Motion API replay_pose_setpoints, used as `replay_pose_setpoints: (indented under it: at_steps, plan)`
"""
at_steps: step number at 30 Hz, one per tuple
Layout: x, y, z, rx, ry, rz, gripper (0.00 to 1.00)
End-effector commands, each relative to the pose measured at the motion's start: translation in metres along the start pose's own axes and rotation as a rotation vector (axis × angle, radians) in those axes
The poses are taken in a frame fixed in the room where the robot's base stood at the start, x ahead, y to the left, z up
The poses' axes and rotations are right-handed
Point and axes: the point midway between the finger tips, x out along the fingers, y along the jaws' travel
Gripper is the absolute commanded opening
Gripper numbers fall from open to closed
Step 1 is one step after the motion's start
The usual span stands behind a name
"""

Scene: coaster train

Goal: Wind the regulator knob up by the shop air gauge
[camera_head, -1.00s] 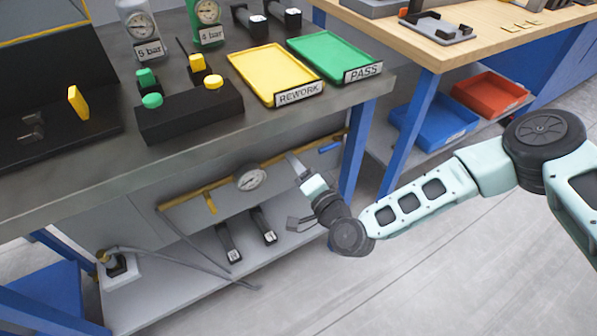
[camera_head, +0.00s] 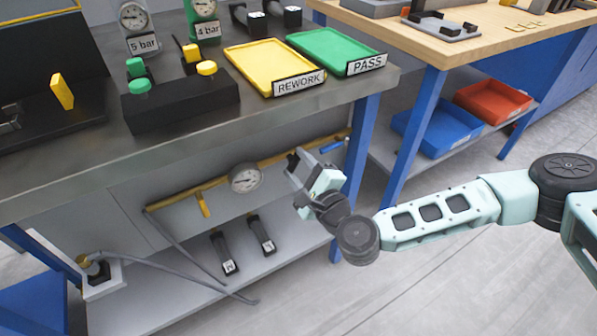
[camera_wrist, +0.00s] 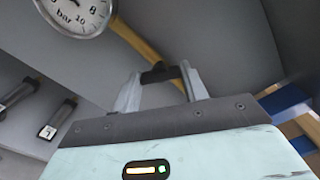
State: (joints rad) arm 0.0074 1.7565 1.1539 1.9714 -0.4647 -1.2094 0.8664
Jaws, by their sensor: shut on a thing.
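The regulator knob (camera_wrist: 160,73) is a small dark knob on the yellow air pipe (camera_head: 270,160) under the bench. My gripper (camera_head: 294,166) is at the pipe, right of the gauge. In the wrist view my gripper's two fingers (camera_wrist: 160,88) stand on either side of the knob, shut on it. In the head view the fingers partly hide the knob (camera_head: 292,158). The round white shop air gauge (camera_head: 246,178) sits on the pipe just left of the knob. Its dial is cut off at the top of the wrist view (camera_wrist: 76,12), and I cannot tell the exact reading.
A yellow lever (camera_head: 203,204) hangs from the pipe on the left, and a blue handle (camera_head: 332,147) is at the right. A blue bench leg (camera_head: 355,160) stands close to my wrist. Dark tools (camera_head: 224,253) lie on the lower shelf. The bench top overhangs the pipe.

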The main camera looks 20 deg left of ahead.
Motion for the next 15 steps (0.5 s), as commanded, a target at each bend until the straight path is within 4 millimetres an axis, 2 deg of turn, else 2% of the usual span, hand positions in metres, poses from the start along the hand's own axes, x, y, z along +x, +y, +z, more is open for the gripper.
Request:
replay_pose_setpoints:
  at_steps: [15]
  plan:
    - [-0.0004,0.0024,-0.0023,0.447,0.003,0.0,0.21]
